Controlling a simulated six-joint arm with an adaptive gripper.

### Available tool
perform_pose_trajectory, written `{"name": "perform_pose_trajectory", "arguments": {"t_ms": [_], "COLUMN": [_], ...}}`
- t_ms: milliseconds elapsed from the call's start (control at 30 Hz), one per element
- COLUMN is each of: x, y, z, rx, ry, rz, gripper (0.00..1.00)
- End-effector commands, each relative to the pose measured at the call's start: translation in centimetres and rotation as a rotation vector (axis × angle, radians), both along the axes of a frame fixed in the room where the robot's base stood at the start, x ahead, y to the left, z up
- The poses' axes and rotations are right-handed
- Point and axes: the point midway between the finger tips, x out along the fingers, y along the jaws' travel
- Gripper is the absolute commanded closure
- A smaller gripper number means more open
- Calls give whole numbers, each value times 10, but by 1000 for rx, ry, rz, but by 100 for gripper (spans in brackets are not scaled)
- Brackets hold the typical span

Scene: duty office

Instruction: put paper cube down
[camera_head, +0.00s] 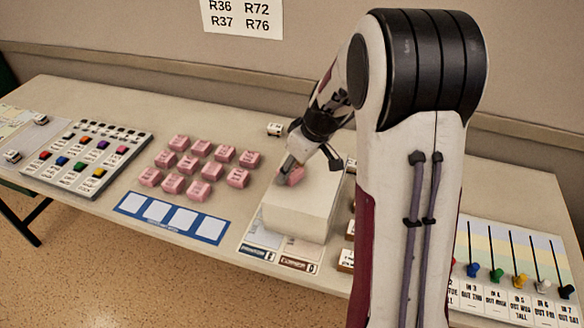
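A large white block (300,205), which looks like the paper cube, sits over a labelled card (257,247) near the table's middle. My gripper (293,170) points down at the block's upper left part. A grey finger shows at its left, and a dark linkage stands out to the right. A small pink block (295,177) shows beside the grey finger, partly hidden by it. I cannot tell whether the fingers are closed on the pink block or on the white one, or whether they touch either.
Several pink blocks (200,148) stand left of the white block, behind a blue strip with pale squares (172,217). A grey board with coloured pieces (85,158) lies farther left. A slider panel (510,270) is at right. My arm hides part of the table.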

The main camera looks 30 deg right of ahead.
Motion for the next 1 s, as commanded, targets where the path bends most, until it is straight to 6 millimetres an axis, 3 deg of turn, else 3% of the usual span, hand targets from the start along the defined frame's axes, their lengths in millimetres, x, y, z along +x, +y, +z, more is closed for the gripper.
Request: {"name": "perform_pose_trajectory", "arguments": {"t_ms": [367, 400, 467, 1000], "x": [0, 0, 0, 0], "y": [0, 0, 0, -1], "z": [-2, -3, -3, 3], "rx": [1, 1, 0, -1], "ry": [0, 0, 0, -3], "rz": [0, 0, 0, -1], "gripper": [86, 62, 48, 48]}}
